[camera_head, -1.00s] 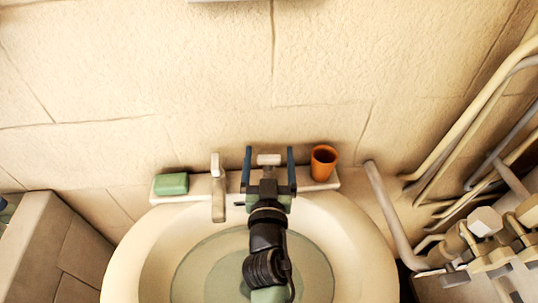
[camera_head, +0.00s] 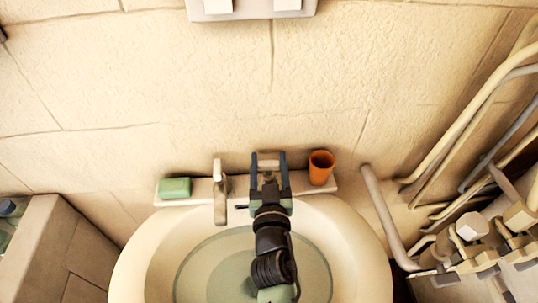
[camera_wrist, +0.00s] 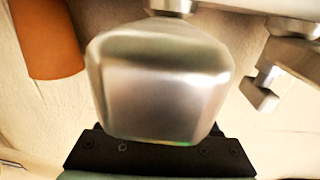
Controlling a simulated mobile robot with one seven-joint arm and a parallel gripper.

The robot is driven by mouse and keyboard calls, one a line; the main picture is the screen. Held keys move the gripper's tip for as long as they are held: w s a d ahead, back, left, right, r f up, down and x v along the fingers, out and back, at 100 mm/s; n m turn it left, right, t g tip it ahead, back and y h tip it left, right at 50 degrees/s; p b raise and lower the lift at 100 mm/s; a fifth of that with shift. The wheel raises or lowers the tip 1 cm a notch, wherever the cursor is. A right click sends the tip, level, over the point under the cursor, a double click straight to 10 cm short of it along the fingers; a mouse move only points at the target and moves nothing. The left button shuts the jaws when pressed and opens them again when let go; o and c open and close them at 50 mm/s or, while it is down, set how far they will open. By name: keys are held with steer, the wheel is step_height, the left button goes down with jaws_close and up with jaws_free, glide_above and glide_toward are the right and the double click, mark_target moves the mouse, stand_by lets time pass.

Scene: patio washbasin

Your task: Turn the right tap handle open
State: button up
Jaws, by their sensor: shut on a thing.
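The right tap handle (camera_head: 268,164) is a pale metal block at the back of the basin, between my fingertips. In the wrist view the handle (camera_wrist: 160,85) is large, shiny and blurred, and fills the middle. My gripper (camera_head: 268,157) is shut on the handle, with a blue-grey finger on each side of it. In the wrist view the fingers are mostly hidden; the dark gripper body lies along the bottom edge. The arm comes up over the basin and covers part of the handle's base.
A metal tap (camera_head: 219,192) stands left of my gripper, reaching over the basin (camera_head: 130,262). An orange cup (camera_head: 321,167) stands close on the right; a green soap (camera_head: 174,187) lies far left on the ledge. Pipes (camera_head: 392,215) run along the right.

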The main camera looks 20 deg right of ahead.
steer(key=p, duration=0.1)
steer(key=y+p, duration=0.1)
steer(key=p, duration=0.1)
steer(key=shift+a+r+n, duration=0.15)
steer(key=shift+r+n, duration=0.15)
steer(key=shift+f+y+p, duration=0.3)
steer(key=shift+p, duration=0.25)
steer(key=o, duration=1.4)
steer(key=shift+c, duration=0.2)
steer(key=b+v, duration=0.2)
steer(key=v, duration=1.1)
steer(key=shift+f, duration=0.15)
